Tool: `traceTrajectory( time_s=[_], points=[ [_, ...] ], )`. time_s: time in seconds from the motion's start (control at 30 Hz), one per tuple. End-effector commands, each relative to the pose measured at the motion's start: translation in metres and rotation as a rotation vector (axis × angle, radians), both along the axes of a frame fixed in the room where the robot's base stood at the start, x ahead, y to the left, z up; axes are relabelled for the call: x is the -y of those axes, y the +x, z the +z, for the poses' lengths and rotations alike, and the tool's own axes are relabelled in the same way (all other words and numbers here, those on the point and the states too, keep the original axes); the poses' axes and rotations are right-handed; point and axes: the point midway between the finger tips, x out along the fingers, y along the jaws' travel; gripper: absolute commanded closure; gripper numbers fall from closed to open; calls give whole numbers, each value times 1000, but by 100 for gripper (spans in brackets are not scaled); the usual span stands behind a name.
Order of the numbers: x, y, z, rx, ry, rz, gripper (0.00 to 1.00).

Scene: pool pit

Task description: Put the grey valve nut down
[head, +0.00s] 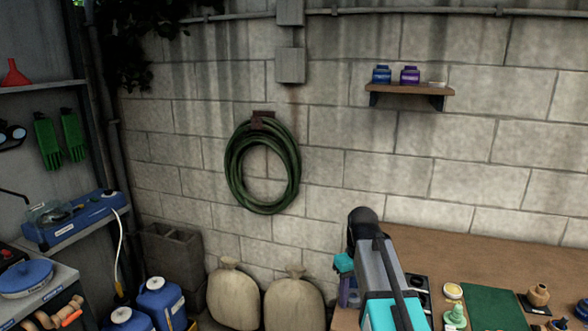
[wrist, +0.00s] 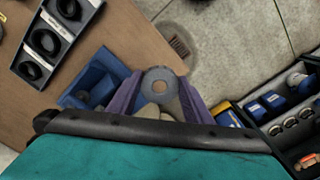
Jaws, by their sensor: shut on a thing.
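The grey valve nut (wrist: 160,87) is a grey ring with a round hole, in the wrist view. It sits between the purple fingers of my gripper (wrist: 160,97), which is shut on it. In the head view my gripper (head: 348,290) hangs beside the left end of the brown bench (head: 450,247), partly behind my arm. The nut cannot be made out there. In the wrist view a blue tray (wrist: 101,70) lies just left of the fingers, at the bench edge.
A dark tray (wrist: 28,71) with black rings stands on the bench, upper left in the wrist view. Bare floor with a drain (wrist: 180,46) shows beyond the nut. An open dark case (wrist: 240,104) with blue items is at right. Two sacks (head: 233,298) stand by the wall.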

Motion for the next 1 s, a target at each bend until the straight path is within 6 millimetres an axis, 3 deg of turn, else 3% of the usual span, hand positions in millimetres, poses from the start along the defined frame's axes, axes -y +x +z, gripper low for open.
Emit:
traceTrajectory(
  time_s=[0.27,1.0],
  points=[
    [0,0,0,0,0,122,84],
    [-2,0,0,0,0,130,84]
  ],
)
